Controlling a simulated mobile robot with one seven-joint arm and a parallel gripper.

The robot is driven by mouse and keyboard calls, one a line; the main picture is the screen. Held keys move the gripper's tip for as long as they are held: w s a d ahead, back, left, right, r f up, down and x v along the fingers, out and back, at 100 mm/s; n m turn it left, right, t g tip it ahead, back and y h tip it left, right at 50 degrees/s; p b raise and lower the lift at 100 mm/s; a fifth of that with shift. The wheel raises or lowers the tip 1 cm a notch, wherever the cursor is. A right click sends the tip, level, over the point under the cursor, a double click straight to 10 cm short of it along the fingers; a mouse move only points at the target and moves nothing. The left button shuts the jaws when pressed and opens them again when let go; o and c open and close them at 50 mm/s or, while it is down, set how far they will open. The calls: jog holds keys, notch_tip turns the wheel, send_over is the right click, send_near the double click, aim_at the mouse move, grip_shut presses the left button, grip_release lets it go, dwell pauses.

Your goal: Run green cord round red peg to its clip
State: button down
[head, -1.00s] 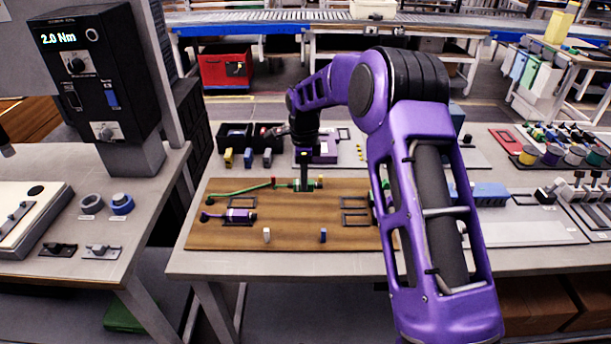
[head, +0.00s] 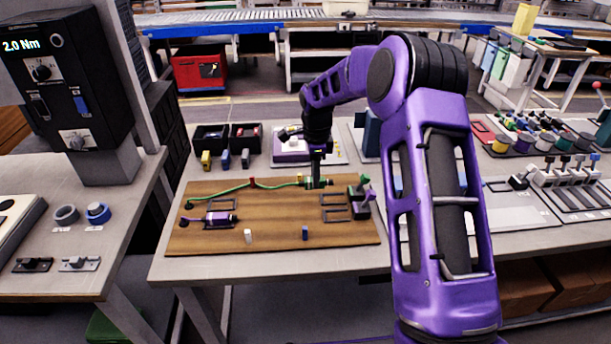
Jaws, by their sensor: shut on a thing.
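The green cord (head: 228,189) runs over the brown board (head: 270,250) from the left, meets the red peg (head: 252,183), and continues right to my gripper. Which side of the peg it passes is too small to tell. My gripper (head: 317,183) is low over the board's back right, shut on the cord's dark end piece, which lies roughly level; the fingers partly hide it. I cannot tell which fitting is the green cord's clip.
Dark frames (head: 335,214) lie at right. Dark bins (head: 226,140) stand behind. The board's middle is clear.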

jog(key=shift+d, duration=2.9)
jog(key=shift+a, duration=0.15)
jog(key=shift+f, duration=0.15)
jog(key=shift+f+b, duration=1)
jog(key=shift+f, duration=0.8)
jog(key=shift+f+b, duration=0.4)
jog(key=shift+f, duration=0.2)
jog(key=c, duration=0.6)
grip_release()
